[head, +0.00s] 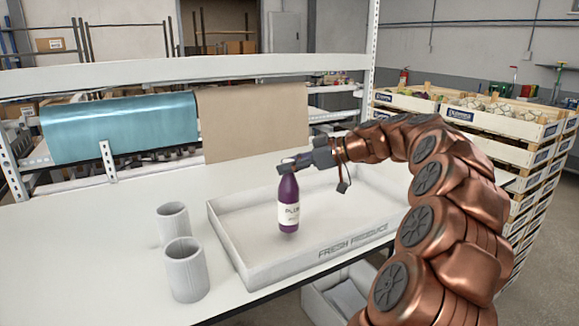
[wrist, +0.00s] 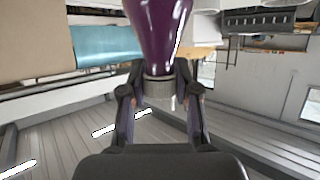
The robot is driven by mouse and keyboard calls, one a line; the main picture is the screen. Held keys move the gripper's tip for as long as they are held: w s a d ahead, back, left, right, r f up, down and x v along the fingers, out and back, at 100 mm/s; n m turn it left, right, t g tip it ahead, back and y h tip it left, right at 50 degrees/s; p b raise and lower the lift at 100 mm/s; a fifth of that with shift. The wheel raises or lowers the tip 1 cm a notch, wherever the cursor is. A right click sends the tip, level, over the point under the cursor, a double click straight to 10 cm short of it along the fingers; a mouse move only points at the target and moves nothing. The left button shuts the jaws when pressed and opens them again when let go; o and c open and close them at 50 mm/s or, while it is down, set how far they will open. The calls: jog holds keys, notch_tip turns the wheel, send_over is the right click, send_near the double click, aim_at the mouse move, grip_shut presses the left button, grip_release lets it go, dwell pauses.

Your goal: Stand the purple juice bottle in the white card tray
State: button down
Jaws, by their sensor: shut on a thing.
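The purple juice bottle (head: 288,192) is upright with a white label, over the inside of the white card tray (head: 290,265) in the head view. I cannot tell whether its base touches the tray floor or hangs just above it. My gripper (head: 287,166) comes from the right and is shut on the bottle's neck at the top. In the wrist view the bottle (wrist: 158,35) shows upside down, its neck between the two fingers of my gripper (wrist: 158,92). The tray lies on the white table, has low walls and reads "FRESH PRODUCE". It holds nothing else that I see.
Two pale grey cups, one farther (head: 172,226) and one nearer (head: 186,272), stand left of the tray. A brown board (head: 252,122) and a blue sheet roll (head: 120,126) are behind the table. Stacked crates (head: 510,150) stand at the right. The table's left part is clear.

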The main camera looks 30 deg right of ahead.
jog(key=shift+f+b, duration=1.25)
jog(key=shift+b, duration=0.1)
jog(key=shift+f, duration=0.1)
jog(key=c, duration=0.8)
grip_release()
jog(key=shift+o, duration=0.2)
jog(key=shift+r+p, duration=1.9)
jog(key=shift+r, duration=4.6)
jog(key=shift+a, duration=0.1)
